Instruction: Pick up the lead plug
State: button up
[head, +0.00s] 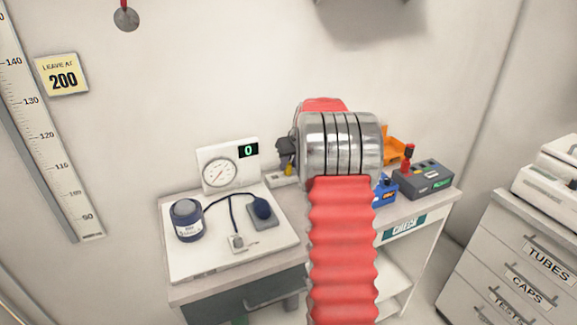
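I cannot tell for certain which item is the lead plug. A small pale block (237,242) at the end of a dark lead (233,213) lies on the white board (190,262), at the left of the worktop. It may be the plug. A dark part with a yellow bit (287,156) shows just left of my arm's metal joint, partly hidden. My red ribbed arm and this joint fill the middle of the head view. My gripper is hidden behind them, so its opening and anything in it do not show.
The board also holds a dark blue roll (187,220), a bulb on a grey pad (263,211) and a dial panel (228,166) reading 0. Right of my arm are a blue item (384,191), an orange item (397,147) and a grey box (422,180). Drawers (515,262) stand far right.

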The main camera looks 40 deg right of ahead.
jog(key=shift+w+d+f, duration=0.1)
jog(key=shift+w+f, duration=0.2)
jog(key=shift+f, duration=0.15)
jog(key=shift+c, duration=0.7)
grip_shut()
notch_tip(320, 180, up, 18)
dwell(0.3)
jog(key=shift+r, duration=0.15)
dwell(0.5)
jog(key=shift+r, duration=1.95)
